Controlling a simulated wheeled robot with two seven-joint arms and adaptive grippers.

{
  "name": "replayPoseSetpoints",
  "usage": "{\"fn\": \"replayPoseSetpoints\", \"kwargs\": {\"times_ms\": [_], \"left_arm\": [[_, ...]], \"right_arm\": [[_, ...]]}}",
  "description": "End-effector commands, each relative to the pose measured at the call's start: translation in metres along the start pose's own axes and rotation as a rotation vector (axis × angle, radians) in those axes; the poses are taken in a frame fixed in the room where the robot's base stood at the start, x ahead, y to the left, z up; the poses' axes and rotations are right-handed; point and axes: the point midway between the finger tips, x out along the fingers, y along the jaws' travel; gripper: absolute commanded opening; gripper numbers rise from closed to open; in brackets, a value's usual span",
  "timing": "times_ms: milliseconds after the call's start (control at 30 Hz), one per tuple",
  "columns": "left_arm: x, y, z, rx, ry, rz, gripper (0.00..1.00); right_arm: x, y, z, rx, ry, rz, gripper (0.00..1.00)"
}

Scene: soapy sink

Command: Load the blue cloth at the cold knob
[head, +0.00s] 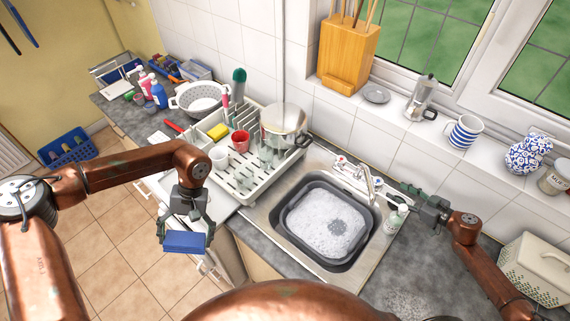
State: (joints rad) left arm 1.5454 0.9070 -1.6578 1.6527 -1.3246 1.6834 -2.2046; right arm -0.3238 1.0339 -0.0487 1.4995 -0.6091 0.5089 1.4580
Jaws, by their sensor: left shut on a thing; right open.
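My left gripper (186,222) is shut on the blue cloth (185,242), a folded flat block. It holds the cloth in the air left of the sink, in front of the counter edge. The tap (371,184) stands behind the grey basin. A knob with a red mark (341,159) is on its left side. The cold knob cannot be clearly made out; the tap's right side is close to my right gripper and partly hidden. My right gripper (401,189) is open, just right of the tap, pointing left. I cannot tell whether it touches the tap.
The dark basin (292,246) of suds sits in the sink. A soap bottle (396,219) stands under my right gripper. A dish rack (246,190) with a pot (284,122), red cup (240,141) and yellow sponge (218,131) is left of the sink. The counter right of the sink has free room.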

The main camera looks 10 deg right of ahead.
Motion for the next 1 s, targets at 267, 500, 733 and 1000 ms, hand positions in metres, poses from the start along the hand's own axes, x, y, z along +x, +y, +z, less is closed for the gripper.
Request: {"fn": "replayPoseSetpoints", "kwargs": {"times_ms": [267,500,733,1000], "left_arm": [[-0.003,-0.001,0.001,-0.001,0.000,0.000,0.67],[-0.004,-0.002,0.002,-0.001,0.000,0.000,0.67],[-0.005,-0.002,0.002,0.000,0.000,0.000,0.67],[-0.005,-0.002,0.002,0.000,0.000,0.000,0.67]], "right_arm": [[0.054,0.000,-0.002,0.000,0.004,0.000,0.52],[0.091,0.000,0.000,0.002,0.001,0.000,0.52],[0.105,-0.001,0.000,0.001,0.000,-0.001,0.52],[0.105,-0.001,0.000,0.001,0.000,-0.001,0.50]]}}
